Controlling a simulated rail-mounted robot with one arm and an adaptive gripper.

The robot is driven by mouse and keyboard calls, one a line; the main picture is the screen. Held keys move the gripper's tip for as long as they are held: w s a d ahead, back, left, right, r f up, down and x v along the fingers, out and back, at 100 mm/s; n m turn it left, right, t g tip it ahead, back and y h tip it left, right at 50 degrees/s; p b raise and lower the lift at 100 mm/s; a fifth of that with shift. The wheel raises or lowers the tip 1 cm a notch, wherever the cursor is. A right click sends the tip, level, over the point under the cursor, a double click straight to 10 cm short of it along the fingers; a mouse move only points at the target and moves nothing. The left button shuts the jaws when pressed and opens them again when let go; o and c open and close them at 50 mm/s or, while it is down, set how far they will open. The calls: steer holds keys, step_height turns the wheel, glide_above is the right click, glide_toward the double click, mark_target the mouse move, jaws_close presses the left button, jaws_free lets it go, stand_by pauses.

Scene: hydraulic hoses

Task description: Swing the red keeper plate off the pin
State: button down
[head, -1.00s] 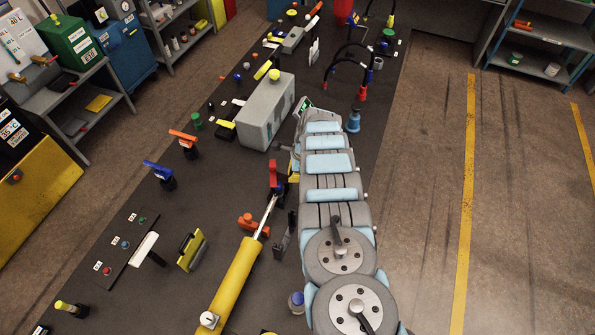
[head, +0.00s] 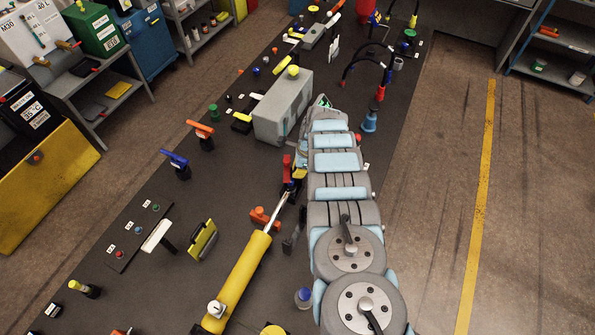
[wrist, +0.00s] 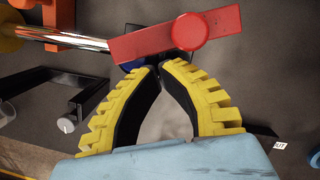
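The red keeper plate (head: 287,168) stands at the far end of the yellow hydraulic cylinder (head: 239,280), by the tip of its chrome rod. In the wrist view the red plate (wrist: 150,44) lies slightly tilted across the top of the picture, with a round red boss at its right part. A blue part (wrist: 132,66) shows just under its left half; the pin itself I cannot make out clearly. My gripper (wrist: 162,70) has its yellow fingers drawn together, tips almost meeting at the plate's lower edge. I see nothing held between them. In the head view my arm largely hides the gripper.
A grey box (head: 283,108) with a yellow knob stands beyond the plate. An orange fitting (head: 264,217) and a dark bracket (head: 292,238) stand close to the rod. Blue (head: 177,163) and orange (head: 201,130) handles stand to the left. Dark tabletop between them is bare.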

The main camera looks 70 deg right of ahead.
steer(key=shift+w+a+m+b, duration=0.4)
steer(key=shift+m+b, duration=0.3)
steer(key=shift+b, duration=0.25)
stand_by(1.0)
